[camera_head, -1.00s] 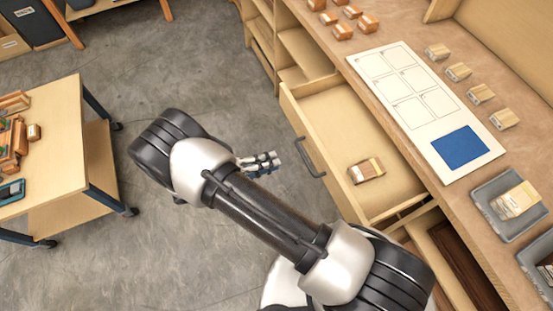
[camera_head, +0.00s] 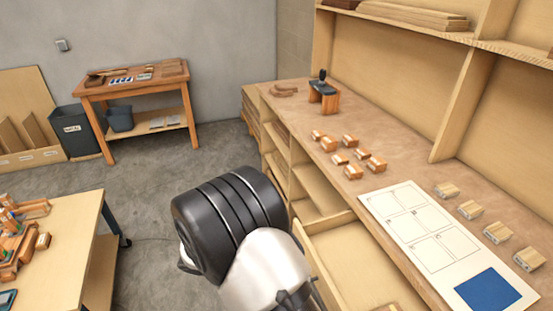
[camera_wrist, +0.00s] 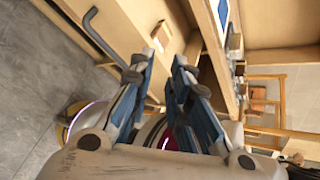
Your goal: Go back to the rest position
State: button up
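My gripper (camera_wrist: 160,68) is seen in the wrist view with its two blue-padded fingers apart and nothing between them. In the head view, my arm's black and white joint fills the lower middle, and I cannot make out the fingers. The open drawer (camera_head: 345,255) is beside my arm at the workbench (camera_head: 300,110). A wooden block lies in the drawer and is cut off at the bottom of the head view; a block (camera_wrist: 161,38) also shows inside the drawer in the wrist view, apart from my fingers.
A white sheet (camera_head: 407,215) with outlined cells and a blue square (camera_head: 488,288) lies on the workbench, between orange blocks (camera_head: 350,141) and pale blocks (camera_head: 470,210). A cart (camera_head: 65,240) stands left. A side table (camera_head: 140,82) and bin (camera_head: 75,132) stand behind. Grey floor between is clear.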

jog(key=s+d+r+m+g+y, duration=0.1)
jog(key=s+d+r+m+y, duration=0.2)
jog(key=r+m, duration=0.35)
jog(key=s+d+r+m+g+y, duration=0.1)
jog(key=s+d+r+m+y, duration=0.2)
jog(key=r+m, duration=0.35)
jog(key=s+d+r+m+t+y, duration=0.1)
jog(key=s+r+m+t+y, duration=0.2)
jog(key=m, duration=0.5)
jog(key=s+d+r+m+t+y, duration=0.2)
jog(key=s+r+m+t, duration=0.1)
jog(key=s+r+m, duration=0.2)
jog(key=s+m, duration=0.2)
jog(key=m, duration=0.1)
jog(key=shift+d+r+m+y, duration=0.3)
jog(key=shift+r+y, duration=0.1)
